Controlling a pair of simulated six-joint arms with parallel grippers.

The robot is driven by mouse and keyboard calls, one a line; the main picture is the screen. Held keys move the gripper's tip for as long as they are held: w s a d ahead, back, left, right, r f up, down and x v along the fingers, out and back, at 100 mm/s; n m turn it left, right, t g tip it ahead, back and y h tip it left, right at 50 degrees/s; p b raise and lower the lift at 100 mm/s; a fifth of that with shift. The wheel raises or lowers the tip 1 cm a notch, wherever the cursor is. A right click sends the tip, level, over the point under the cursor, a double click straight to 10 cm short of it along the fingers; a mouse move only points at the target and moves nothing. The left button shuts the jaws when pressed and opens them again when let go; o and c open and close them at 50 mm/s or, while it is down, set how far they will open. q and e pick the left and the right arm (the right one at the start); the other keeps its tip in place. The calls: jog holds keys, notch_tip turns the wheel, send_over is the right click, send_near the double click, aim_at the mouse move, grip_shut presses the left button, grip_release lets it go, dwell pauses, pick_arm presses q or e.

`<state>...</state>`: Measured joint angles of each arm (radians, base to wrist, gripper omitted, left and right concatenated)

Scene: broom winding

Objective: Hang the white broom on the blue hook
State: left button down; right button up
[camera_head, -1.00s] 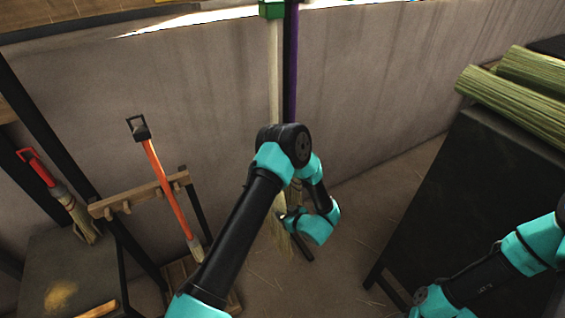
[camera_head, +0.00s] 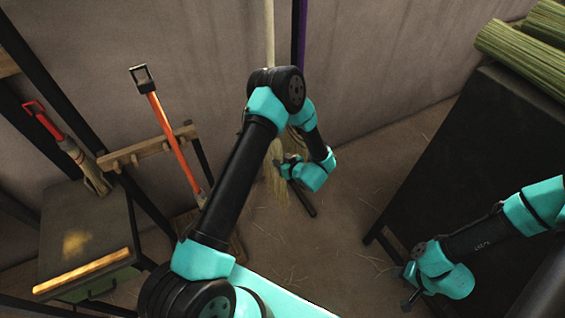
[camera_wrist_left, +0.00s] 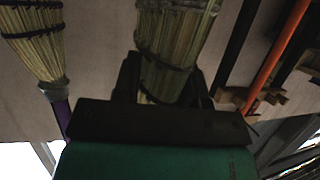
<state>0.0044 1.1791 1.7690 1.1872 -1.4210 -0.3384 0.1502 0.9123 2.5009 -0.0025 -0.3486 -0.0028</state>
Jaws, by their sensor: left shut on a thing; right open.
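The white broom (camera_head: 270,32) stands upright against the wall, its pale handle running out of the top of the head view and its straw bristles (camera_head: 273,188) low down. My left gripper (camera_head: 283,168) is shut on it at the bristle part. The left wrist view shows those bristles (camera_wrist_left: 172,38) between the fingers. My left arm hides the broom's middle in the head view. My right gripper (camera_head: 409,302) is open and empty at the lower right, apart from the broom. The blue hook is not in view.
A purple-handled broom (camera_head: 299,35) hangs close to the right of the white one; its bristles (camera_wrist_left: 37,45) show in the wrist view. A dark table (camera_head: 470,150) with straw bundles (camera_head: 520,55) stands at the right.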

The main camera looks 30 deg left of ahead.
pick_arm(q)
jog(key=w+a+f, duration=0.1)
jog(key=w+a, duration=0.5)
jog(key=a, duration=0.2)
jog(key=shift+a+f, duration=0.25)
jog(key=shift+f, duration=0.1)
dwell(1.5)
jog(key=shift+w, duration=0.1)
dwell(0.6)
jog(key=c, duration=0.6)
grip_release()
jog(key=shift+f, duration=0.1)
jog(key=shift+d, duration=0.1)
